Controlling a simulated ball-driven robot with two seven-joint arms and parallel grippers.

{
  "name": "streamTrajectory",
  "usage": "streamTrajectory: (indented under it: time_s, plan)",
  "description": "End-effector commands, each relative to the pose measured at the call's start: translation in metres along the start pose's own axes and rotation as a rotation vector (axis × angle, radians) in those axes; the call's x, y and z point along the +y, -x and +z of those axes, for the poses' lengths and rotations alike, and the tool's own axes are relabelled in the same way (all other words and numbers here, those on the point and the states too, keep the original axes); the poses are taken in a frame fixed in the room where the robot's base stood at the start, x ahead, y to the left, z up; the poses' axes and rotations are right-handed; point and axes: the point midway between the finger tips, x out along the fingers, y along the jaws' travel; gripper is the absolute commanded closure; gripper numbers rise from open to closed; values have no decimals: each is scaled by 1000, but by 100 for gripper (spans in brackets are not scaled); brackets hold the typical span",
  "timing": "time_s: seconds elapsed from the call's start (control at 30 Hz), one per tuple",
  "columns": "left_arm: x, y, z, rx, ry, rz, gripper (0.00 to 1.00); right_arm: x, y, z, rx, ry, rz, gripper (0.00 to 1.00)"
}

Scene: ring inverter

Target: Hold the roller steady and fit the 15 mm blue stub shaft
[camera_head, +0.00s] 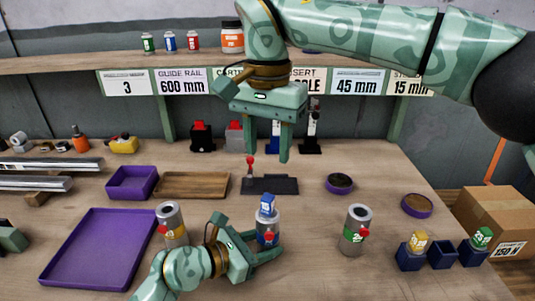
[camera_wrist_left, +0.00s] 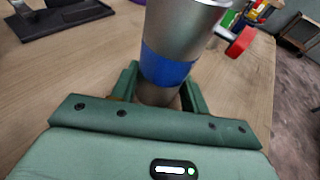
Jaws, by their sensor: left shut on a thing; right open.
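The blue-banded roller (camera_head: 268,241) stands upright on the table, with a red knob on its side. My left gripper (camera_head: 266,249) is shut around its lower part. In the left wrist view the silver roller (camera_wrist_left: 180,30) with its blue band rises between the fingers, and its top is cut off. The blue stub shaft (camera_head: 267,205) stands upright at the roller's top; I cannot tell how deep it sits in the bore. My right gripper (camera_head: 267,150) is open and empty, above and behind the stub, fingers pointing down.
A yellow-banded roller (camera_head: 171,224) stands left and a green-banded roller (camera_head: 356,230) right. Blue holders at right carry a yellow stub (camera_head: 419,241) and a green stub (camera_head: 482,238); the middle holder (camera_head: 441,255) is empty. A purple tray (camera_head: 62,265) lies left. A dark fixture (camera_head: 270,185) stands behind.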

Motion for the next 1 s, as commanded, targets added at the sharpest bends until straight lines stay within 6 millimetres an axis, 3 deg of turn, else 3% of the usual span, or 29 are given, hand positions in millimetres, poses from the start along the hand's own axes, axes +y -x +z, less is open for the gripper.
streamTrajectory:
  time_s: [0.27,0.3,0.37,0.73,1.0]
  plan:
    - [0,0,0,0,0,0,68,0,0,0,0,0,0,55]
    - [0,0,0,0,0,0,47,0,0,0,0,0,0,55]
    - [0,0,0,0,0,0,30,0,0,0,0,0,0,55]
    - [0,6,0,-1,-1,1,30,0,-1,0,0,0,0,55]
    - [0,63,-2,4,-2,0,30,0,-1,0,0,0,0,55]
